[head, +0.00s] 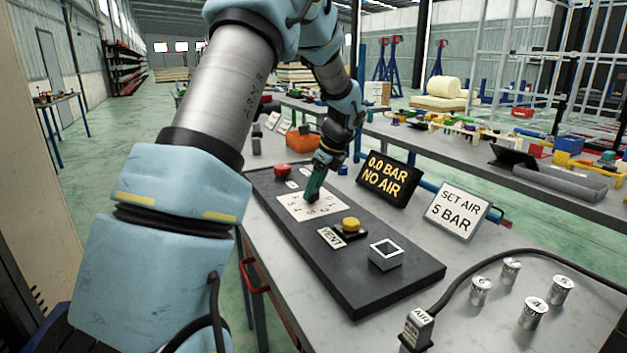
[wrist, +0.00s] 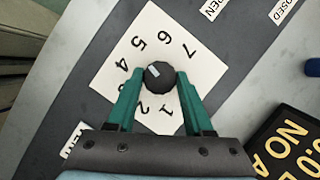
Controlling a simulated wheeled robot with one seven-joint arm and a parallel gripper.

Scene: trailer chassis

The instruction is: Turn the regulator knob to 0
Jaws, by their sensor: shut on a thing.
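The regulator knob (wrist: 160,78) is dark and round, on a white dial card (wrist: 205,72) with numbers around it. A pale mark on the knob lies toward its upper left in the wrist view, roughly on the 4 and 5 side. My gripper (wrist: 159,80) has its green fingers closed on opposite sides of the knob. The 0 cannot be made out in the wrist view, and the fingers cover part of the card. In the head view my gripper (head: 314,190) points down at the card (head: 325,208) and hides the knob.
A display (head: 388,179) reads 0.0 BAR NO AIR. A sign (head: 457,211) reads SET AIR 5 BAR. Numbered metal cylinders (head: 533,313) stand at right.

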